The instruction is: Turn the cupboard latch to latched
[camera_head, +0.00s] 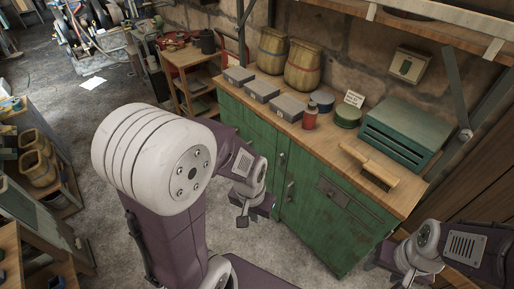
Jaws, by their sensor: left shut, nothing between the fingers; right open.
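The green cupboard (318,213) stands against the stone wall under a wooden worktop. A small metal fitting (290,190), upright on its front near the door edge, looks like a handle or latch; its exact setting is too small to tell. A dark plate (334,193) with a slot-like detail sits on the door to its right. My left gripper (243,221) is shut and empty, in front of and left of the fitting, apart from it. My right gripper (384,264) is open at the lower right, in front of the cupboard's right end; its fingertips are partly hidden.
The worktop (300,128) holds several grey boxes, a red can (310,117), round tins, a brush (375,172) and a green drawer unit (405,133). Two barrels (303,66) stand behind. A wooden shelf (190,72) is left of the cupboard. Floor in front is clear.

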